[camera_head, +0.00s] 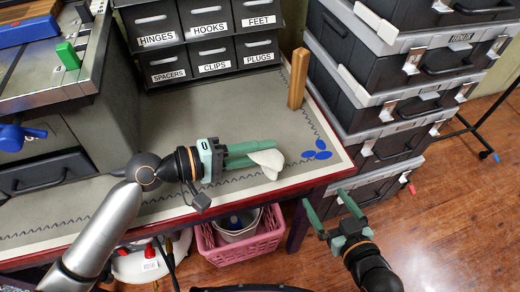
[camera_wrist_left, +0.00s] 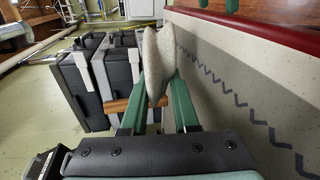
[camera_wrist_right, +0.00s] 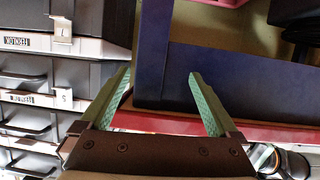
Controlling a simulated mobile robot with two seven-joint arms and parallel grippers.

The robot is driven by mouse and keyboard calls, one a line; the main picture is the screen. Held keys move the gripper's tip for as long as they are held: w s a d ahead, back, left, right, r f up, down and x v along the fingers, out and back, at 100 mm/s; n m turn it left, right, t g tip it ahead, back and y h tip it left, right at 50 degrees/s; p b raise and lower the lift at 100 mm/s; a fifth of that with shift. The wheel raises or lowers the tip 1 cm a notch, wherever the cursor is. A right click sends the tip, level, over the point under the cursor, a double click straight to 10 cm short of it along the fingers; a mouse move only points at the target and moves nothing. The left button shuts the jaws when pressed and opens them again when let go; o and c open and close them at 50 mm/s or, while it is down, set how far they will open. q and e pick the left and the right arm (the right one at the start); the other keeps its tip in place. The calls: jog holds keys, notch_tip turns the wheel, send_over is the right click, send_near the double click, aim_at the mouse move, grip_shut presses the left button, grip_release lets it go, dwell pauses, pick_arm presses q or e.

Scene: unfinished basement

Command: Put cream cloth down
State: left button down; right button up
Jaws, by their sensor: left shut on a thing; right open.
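The cream cloth (camera_head: 267,161) is pinched in my left gripper (camera_head: 252,152), above the grey mat of the workbench near its front right. In the left wrist view the cloth (camera_wrist_left: 158,60) stands up between the two green fingers (camera_wrist_left: 158,105). I cannot tell whether its lower edge touches the mat. My right gripper (camera_head: 328,210) is open and empty, off the bench's right front corner. The right wrist view shows its fingers (camera_wrist_right: 160,95) apart with nothing between them.
The bench top (camera_head: 230,190) has free mat around the cloth. Blue ovals (camera_head: 317,153) lie right of it, and a wooden block (camera_head: 298,78) stands behind. Labelled drawers (camera_head: 212,52) line the back. Stacked black cases (camera_head: 385,110) stand right. A pink basket (camera_head: 240,250) is below.

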pick_arm(q)
jog(key=shift+f, duration=0.1)
pick_arm(e)
jog(key=shift+r, duration=0.1)
pick_arm(q)
jog(key=shift+f, duration=0.15)
pick_arm(e)
jog(key=shift+w+r, duration=0.2)
jog(key=shift+r, duration=0.05)
jog(key=shift+r, duration=0.1)
pick_arm(q)
jog(key=shift+f+b, duration=0.3)
jog(key=shift+f, duration=0.1)
pick_arm(e)
jog(key=shift+w+r+t, duration=0.2)
jog(key=shift+r+t, duration=0.2)
jog(key=shift+r, duration=0.2)
jog(key=shift+w+r+t, duration=0.2)
jog(key=shift+r+t, duration=0.2)
jog(key=shift+r, duration=0.2)
pick_arm(q)
jog(key=c, duration=0.7)
grip_release()
jog(key=shift+o, duration=0.2)
jog(key=shift+f, duration=0.1)
